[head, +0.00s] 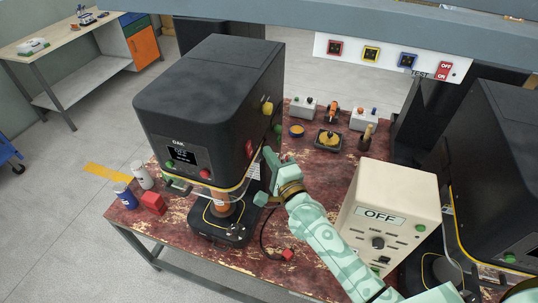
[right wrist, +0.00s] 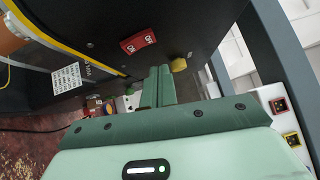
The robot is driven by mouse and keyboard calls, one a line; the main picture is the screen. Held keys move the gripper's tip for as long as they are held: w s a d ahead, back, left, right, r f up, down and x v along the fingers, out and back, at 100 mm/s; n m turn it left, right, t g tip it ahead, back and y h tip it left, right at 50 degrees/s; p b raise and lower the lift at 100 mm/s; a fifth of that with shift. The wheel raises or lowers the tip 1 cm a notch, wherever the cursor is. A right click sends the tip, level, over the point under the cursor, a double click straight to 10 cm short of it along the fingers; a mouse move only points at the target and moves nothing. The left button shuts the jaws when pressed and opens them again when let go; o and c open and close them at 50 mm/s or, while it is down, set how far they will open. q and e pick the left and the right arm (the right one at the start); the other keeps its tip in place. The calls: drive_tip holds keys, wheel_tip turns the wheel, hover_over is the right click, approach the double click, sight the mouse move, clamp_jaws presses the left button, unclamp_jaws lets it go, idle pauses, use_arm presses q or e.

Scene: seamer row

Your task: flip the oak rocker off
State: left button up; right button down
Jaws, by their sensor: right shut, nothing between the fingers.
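The black machine labelled OAK (head: 178,142) stands on the worn red table. A red rocker (head: 249,147) sits on its right side face; the right wrist view shows it closer (right wrist: 140,40), with white lettering. I cannot tell which half is pressed in. My right gripper (head: 267,155) is beside that side face, just below and right of the rocker. In the right wrist view its fingers (right wrist: 158,75) are together and empty, pointing toward the face, with the rocker above and left of the tips. I cannot tell whether they touch the machine. My left gripper is not in view.
A cream box marked OFF (head: 380,215) stands right of my right arm, with another black machine (head: 505,170) beyond. A yellow knob (right wrist: 179,65) is near my fingertips. A TEST panel has another red rocker (head: 444,70). Small boxes and a tray (head: 328,140) lie behind.

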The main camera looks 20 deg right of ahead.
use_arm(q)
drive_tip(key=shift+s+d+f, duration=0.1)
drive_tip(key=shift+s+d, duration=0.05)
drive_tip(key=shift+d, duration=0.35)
use_arm(e)
drive_tip(key=v, duration=1)
drive_tip(key=shift+r, duration=0.85)
drive_tip(key=shift+s+d, duration=0.2)
